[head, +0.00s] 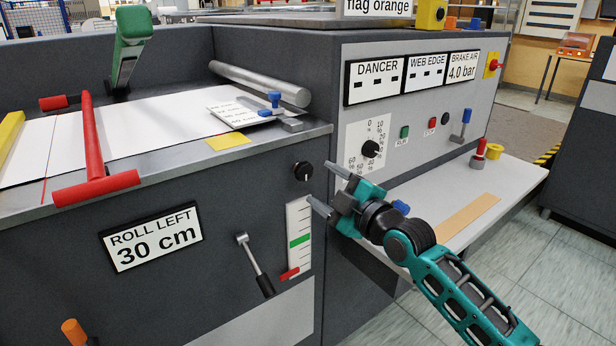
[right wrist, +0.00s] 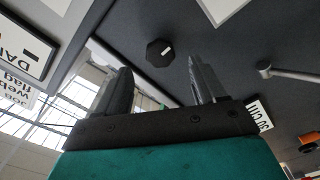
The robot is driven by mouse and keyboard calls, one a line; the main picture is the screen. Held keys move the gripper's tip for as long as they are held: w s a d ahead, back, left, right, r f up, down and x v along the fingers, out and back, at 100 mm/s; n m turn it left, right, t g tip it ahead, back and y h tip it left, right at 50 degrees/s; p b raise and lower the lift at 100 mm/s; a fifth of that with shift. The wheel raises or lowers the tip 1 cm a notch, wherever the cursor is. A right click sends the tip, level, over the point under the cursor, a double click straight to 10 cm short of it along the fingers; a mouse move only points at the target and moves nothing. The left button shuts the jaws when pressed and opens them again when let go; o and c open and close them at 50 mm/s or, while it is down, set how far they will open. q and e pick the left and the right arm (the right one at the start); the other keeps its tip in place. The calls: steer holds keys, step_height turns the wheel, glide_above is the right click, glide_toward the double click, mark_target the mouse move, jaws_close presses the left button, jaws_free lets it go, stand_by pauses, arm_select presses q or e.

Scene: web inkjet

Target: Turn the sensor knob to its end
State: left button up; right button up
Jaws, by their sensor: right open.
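A small black knob (head: 303,171) with a white pointer mark sits on the dark front panel, just above a vertical scale. It also shows in the right wrist view (right wrist: 160,52), beyond the fingertips and between them; no label for it is readable. My right gripper (head: 319,182) is open and empty, its two grey fingers pointing at this knob and apart from it. In the right wrist view the spread fingers (right wrist: 162,68) show clear panel between them. A second black knob (head: 370,148), on a percent dial, is on the light side panel. My left gripper is out of view.
The white scale (head: 299,240) with a green band and a small lever (head: 256,266) are below the knob. A red T-handle (head: 96,175) lies over the web at left. A light shelf (head: 455,205) juts out below my right arm.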

mark_target(306, 173)
steer(key=b+x, duration=0.1)
steer(key=x, duration=0.5)
steer(key=shift+w+a, duration=0.15)
steer(key=c, duration=1.1)
